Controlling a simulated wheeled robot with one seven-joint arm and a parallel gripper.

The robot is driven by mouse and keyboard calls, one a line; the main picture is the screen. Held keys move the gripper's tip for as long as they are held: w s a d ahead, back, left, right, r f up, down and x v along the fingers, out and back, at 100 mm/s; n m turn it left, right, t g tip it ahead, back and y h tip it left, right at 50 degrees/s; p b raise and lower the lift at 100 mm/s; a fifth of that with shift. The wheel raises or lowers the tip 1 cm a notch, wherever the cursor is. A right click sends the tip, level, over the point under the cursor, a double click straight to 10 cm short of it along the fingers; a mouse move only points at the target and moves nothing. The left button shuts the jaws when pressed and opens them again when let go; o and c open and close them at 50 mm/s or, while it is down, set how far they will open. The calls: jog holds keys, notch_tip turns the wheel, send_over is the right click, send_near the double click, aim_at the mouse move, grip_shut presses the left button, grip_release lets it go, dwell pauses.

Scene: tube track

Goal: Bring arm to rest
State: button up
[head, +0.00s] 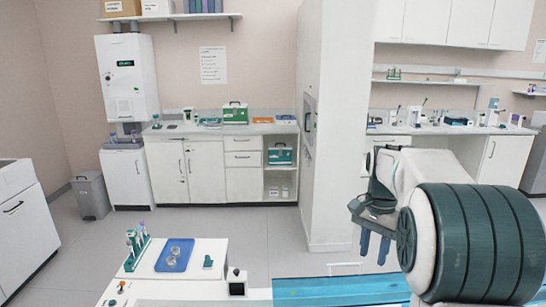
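My arm comes in from the right in the head view, with a large dark green and white link nearest the camera. My gripper (375,246) is beyond that link, with blue finger-like parts pointing down over the floor. My arm link partly covers it, and it is too small to tell whether the fingers are apart or closed. I see no object clearly held.
At the front left, a white surface (213,254) bears a green tube rack (136,250) and a blue tray (175,255) with round dishes. A white pillar (332,130) stands behind my gripper. Counters line the back wall. A grey bin (91,196) stands left; the mid-floor is clear.

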jog(key=s+a+f+n+t, duration=0.1)
jog(key=s+a+n, duration=0.3)
jog(key=s, duration=0.6)
jog(key=s+a+f+n+t, duration=0.2)
jog(key=s+a+n+t, duration=0.2)
jog(key=s, duration=0.7)
jog(key=shift+s+n, duration=0.25)
jog(key=shift+n, duration=0.95)
jog(key=shift+a, duration=0.2)
